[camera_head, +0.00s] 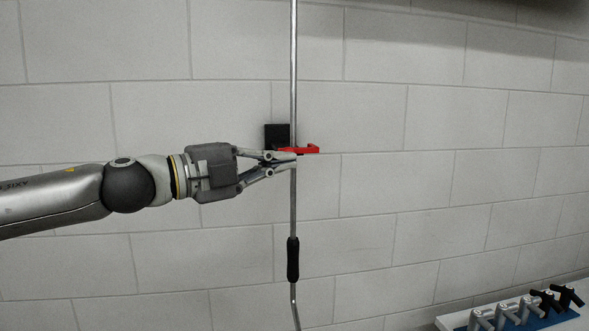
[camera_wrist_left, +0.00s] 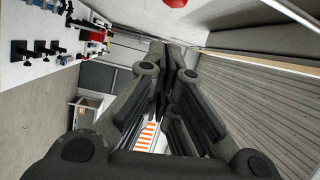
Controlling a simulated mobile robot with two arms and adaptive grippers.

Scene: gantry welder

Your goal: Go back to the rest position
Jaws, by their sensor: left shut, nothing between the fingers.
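My left gripper (camera_head: 294,160) reaches in from the left in the head view. Its fingers are closed together, with the tips at the vertical metal rod and just below a red lever (camera_head: 308,150). Whether the tips touch the rod or the lever cannot be told. In the left wrist view the closed fingers (camera_wrist_left: 166,62) fill the middle, with nothing seen between them. My right gripper is not in view.
The vertical rod (camera_head: 293,215) with a black grip (camera_head: 293,259) runs before a white block wall (camera_head: 400,200). A black box (camera_head: 277,137) sits behind the rod. At the lower right, several grey and black pieces stand on a blue holder (camera_head: 530,323).

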